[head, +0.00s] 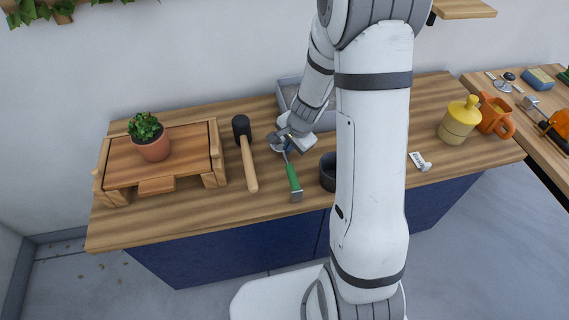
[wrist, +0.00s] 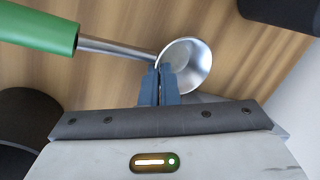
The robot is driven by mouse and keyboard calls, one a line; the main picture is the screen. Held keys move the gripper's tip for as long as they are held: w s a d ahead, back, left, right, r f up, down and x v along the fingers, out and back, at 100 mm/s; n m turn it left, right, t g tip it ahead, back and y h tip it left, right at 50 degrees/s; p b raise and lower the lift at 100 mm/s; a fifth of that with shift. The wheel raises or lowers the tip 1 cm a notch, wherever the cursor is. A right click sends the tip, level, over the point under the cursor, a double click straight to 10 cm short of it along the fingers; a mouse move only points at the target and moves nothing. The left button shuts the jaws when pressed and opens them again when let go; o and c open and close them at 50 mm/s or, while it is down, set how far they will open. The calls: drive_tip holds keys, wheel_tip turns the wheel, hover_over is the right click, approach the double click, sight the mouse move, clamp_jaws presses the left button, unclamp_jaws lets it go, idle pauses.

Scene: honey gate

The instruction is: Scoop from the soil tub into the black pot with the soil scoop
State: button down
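The soil scoop has a green handle (head: 293,180) pointing toward the counter's front edge. In the wrist view its metal bowl (wrist: 187,65) faces up and its handle (wrist: 38,28) extends left. My gripper (wrist: 159,70) is at the bowl's rim, beside the shaft joint. Its fingers are nearly together, seemingly pinching the rim; I cannot tell whether the scoop is off the counter. The black pot (head: 328,172) stands right of the handle, partly behind my arm. The grey soil tub (head: 289,88) is at the back, largely hidden by my arm; its contents barely show.
A mallet (head: 246,158) lies left of the scoop. Further left, a potted plant (head: 152,148) stands on a wooden stand (head: 185,163).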

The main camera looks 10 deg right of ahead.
drive_tip(key=shift+r, duration=0.2)
drive_tip(key=shift+r+p, duration=1.15)
drive_tip(key=shift+p, duration=0.05)
drive_tip(key=shift+r, duration=0.25)
idle(0.4)
wheel_tip(320, 180, up, 6)
drive_tip(key=p, duration=0.5)
idle(0.3)
drive_tip(key=shift+f, duration=0.15)
